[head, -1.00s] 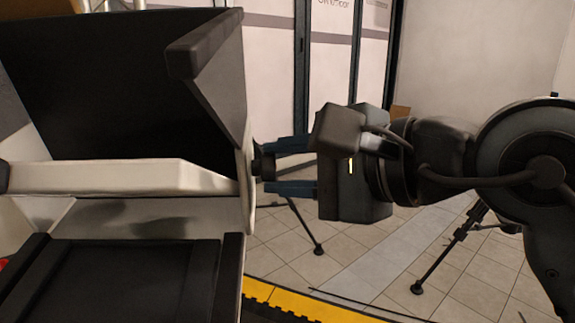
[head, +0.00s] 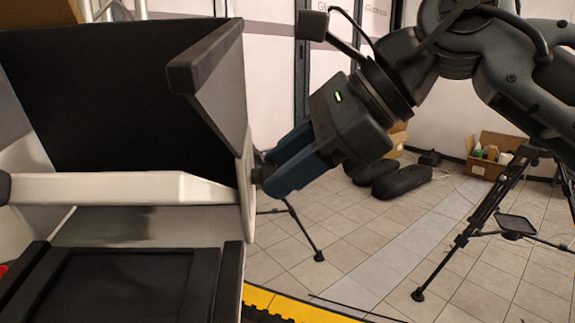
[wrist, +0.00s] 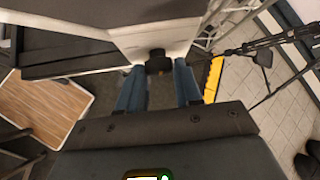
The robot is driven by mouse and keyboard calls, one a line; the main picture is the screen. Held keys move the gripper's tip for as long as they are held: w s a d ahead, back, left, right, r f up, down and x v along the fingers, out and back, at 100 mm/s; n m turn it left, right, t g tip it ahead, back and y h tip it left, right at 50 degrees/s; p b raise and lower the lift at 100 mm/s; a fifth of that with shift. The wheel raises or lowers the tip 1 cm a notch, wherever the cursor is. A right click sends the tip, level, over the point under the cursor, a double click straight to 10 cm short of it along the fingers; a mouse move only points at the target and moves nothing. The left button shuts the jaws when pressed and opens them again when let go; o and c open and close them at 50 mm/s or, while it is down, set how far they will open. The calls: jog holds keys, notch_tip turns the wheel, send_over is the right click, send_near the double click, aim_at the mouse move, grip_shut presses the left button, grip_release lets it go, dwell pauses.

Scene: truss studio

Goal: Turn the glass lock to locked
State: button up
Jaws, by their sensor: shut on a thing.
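The glass lock is a small black knob (head: 260,174) on the right side of a light housing with a black hood (head: 110,90). It also shows in the wrist view (wrist: 158,62), between the fingertips. My gripper (head: 268,172) comes down from the upper right at a slant, its two blue-grey fingers at the knob. It is shut on the knob, one finger to each side. The fingers hide part of the knob, and I cannot read any lock marking. A pale bar (head: 120,188) crosses the housing's front below the hood.
A yellow floor edge (head: 285,305) runs below the housing. A black tripod (head: 465,235) stands at the right. An open cardboard box (head: 490,160) and dark bags (head: 400,180) lie on the tiled floor behind. Glass doors (head: 270,65) stand at the back.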

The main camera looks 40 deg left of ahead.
jog(key=shift+w+a+m+g+h+p, duration=0.1)
jog(key=shift+w+m+g+h+p, duration=0.05)
jog(key=shift+m+g+h+p, duration=0.6)
jog(key=shift+w+a+m+g+h+p, duration=0.15)
jog(key=shift+m+g+h+p, duration=0.25)
jog(key=shift+g+h, duration=0.4)
jog(key=shift+w+a+m+g+h+p, duration=0.15)
jog(key=shift+m+g+h+p, duration=0.35)
jog(key=shift+g, duration=0.45)
jog(key=o, duration=1)
jog(key=shift+o, duration=0.2)
jog(key=b+v, duration=0.2)
jog(key=v, duration=0.5)
jog(key=shift+w+r, duration=0.25)
jog(key=shift+w, duration=0.1)
jog(key=shift+d, duration=0.2)
